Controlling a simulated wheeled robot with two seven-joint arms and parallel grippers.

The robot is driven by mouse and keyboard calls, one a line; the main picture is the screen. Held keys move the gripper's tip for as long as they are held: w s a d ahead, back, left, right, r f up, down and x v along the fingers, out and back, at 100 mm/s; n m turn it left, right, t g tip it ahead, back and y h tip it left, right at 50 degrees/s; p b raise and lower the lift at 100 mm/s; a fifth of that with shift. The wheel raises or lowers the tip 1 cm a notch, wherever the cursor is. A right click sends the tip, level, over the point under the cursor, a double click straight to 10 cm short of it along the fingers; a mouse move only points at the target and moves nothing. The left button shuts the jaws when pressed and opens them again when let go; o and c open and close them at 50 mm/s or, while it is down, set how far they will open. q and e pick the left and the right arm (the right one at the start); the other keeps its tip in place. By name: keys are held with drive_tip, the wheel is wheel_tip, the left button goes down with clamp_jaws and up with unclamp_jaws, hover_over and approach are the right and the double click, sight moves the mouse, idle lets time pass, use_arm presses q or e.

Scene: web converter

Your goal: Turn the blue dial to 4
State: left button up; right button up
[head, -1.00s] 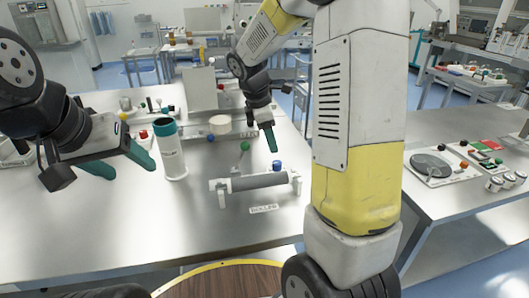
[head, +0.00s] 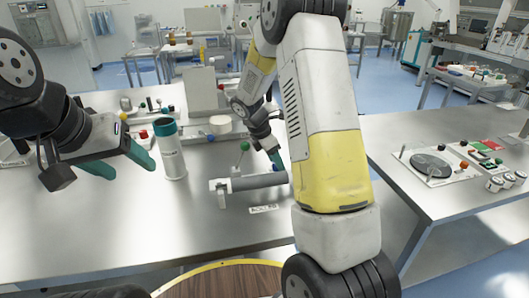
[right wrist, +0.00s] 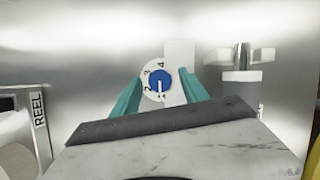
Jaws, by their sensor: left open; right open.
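The blue dial (right wrist: 157,77) sits on a round white scale in the right wrist view. The figures 2, 3 and 4 read around it, with 4 at the top. Its white pointer line points down, away from the 4, toward a mark I cannot read clearly. My right gripper (right wrist: 160,76) is open, with one teal finger on each side of the dial; contact cannot be told. In the head view my right gripper (head: 274,160) is at the roller's right end, and the dial is hidden there. My left gripper (head: 134,173) is open and empty over the table's left part.
The grey roller (head: 258,181) on its white stand is beside the dial. A white bottle with a teal cap (head: 170,150) stands near my left gripper. The table's front (head: 180,225) is clear.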

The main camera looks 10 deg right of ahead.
clamp_jaws()
